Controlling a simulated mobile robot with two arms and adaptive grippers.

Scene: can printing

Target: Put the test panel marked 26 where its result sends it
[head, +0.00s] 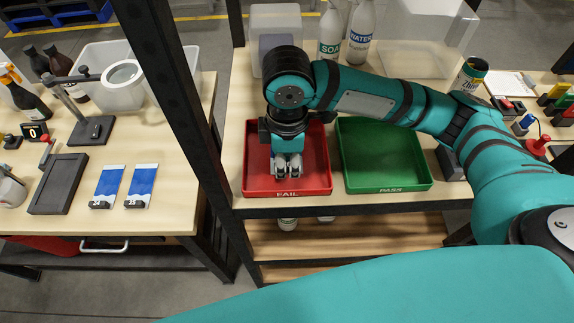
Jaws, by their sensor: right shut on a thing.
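My right gripper (287,167) points down over the red tray marked FAIL (314,184). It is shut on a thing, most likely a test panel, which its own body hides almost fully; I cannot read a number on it. Beside it on the right is the green tray marked PASS (390,160), which is empty. Two blue-and-white test panels lie on the left table, a left one (110,183) and a right one (141,183); their small dark tags are hard to read. My left gripper is not in view.
A dark upright post (170,80) stands between the two tables. Clear bins (425,35), a SOAP bottle (331,32) and a WATER bottle (361,22) stand behind the trays. A dark flat plate (58,184) and a stand with a ring lamp (122,75) are on the left table.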

